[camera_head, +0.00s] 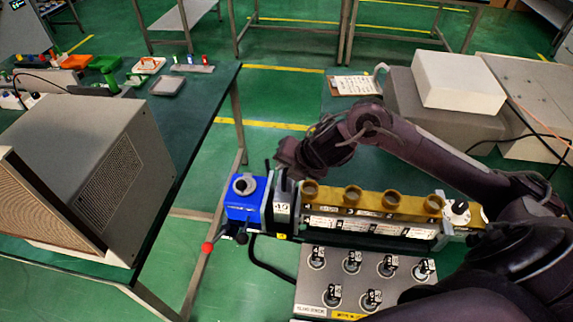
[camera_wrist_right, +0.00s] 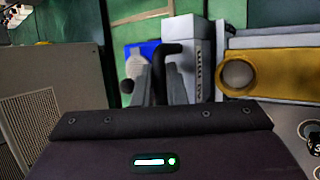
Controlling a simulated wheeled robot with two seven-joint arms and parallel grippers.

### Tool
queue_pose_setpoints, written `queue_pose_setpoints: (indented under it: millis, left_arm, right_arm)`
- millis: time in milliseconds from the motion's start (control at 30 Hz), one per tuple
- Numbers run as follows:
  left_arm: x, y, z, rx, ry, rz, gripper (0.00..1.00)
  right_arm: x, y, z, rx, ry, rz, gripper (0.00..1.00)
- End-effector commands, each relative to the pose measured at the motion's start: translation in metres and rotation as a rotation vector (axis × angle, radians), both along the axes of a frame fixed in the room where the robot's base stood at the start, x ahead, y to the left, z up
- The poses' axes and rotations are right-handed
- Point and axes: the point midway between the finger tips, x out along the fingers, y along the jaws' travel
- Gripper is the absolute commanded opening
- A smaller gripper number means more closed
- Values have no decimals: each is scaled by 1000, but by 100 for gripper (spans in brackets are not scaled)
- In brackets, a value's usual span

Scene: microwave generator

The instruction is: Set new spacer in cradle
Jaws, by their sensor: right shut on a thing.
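The blue cradle block (camera_head: 240,210) stands at the left end of the bench fixture. A grey round piece with a dark centre (camera_head: 244,184) sits in its top; I cannot tell whether it is the new spacer. In the wrist view the blue block (camera_wrist_right: 150,47) is partly hidden behind my fingers. My right gripper (camera_head: 282,184) is just right of the blue block, by a pale grey block (camera_head: 284,214). In the wrist view my right gripper (camera_wrist_right: 157,88) is shut on a black hooked handle (camera_wrist_right: 165,49). My left gripper is out of view.
A yellow-brown rail with several round sockets (camera_head: 375,203) runs right of the pale block. A panel of switches (camera_head: 345,262) lies in front. A red-knobbed lever (camera_head: 207,247) projects left. A large grey cabinet (camera_head: 95,170) stands on the left table.

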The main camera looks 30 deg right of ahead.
Motion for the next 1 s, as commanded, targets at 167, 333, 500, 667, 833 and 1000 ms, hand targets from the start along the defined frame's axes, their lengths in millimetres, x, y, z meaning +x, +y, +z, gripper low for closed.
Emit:
queue_pose_setpoints:
  millis: [167,333,500,667,833,1000]
  left_arm:
    - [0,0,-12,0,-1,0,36]
    - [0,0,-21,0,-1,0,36]
    - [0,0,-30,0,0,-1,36]
    - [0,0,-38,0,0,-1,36]
    - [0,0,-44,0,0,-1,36]
    - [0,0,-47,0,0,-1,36]
  right_arm:
    - [1,0,-11,1,-6,-1,0]
    - [1,0,-21,1,-6,-1,0]
    - [1,0,-31,1,-6,-1,0]
    - [1,0,-40,1,-7,-1,0]
    - [2,0,-48,1,-7,-1,0]
    - [1,0,-51,1,-6,-1,0]
